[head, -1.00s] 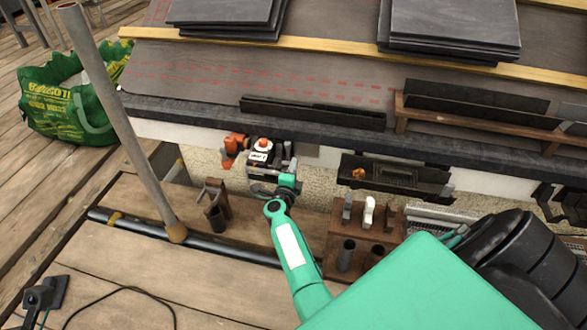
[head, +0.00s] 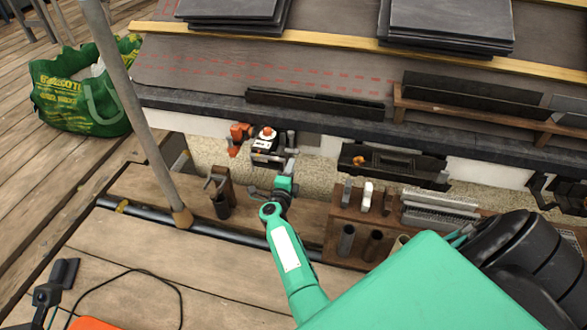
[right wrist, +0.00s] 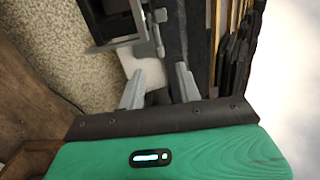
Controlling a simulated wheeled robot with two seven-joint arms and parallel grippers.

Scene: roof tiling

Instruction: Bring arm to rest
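My right gripper (head: 283,186), at the end of the teal arm, is over the wooden ledge below the roof edge, just below a small black and orange tool (head: 268,146). In the right wrist view, its two grey fingers (right wrist: 159,88) are apart, with no object clearly held between them. A dark jointed part, which looks like my left gripper (head: 56,284), shows at the lower left above the planks. Its fingers are not clear enough to tell their state. An orange part shows beside it at the bottom edge.
A wooden tool holder (head: 358,228) stands right of the right gripper. A grey pole (head: 138,110) rises at the left. Slate stacks (head: 452,22) lie on the roof. A green bag (head: 80,95) sits on the deck. A black cable (head: 135,272) lies on fairly clear planks.

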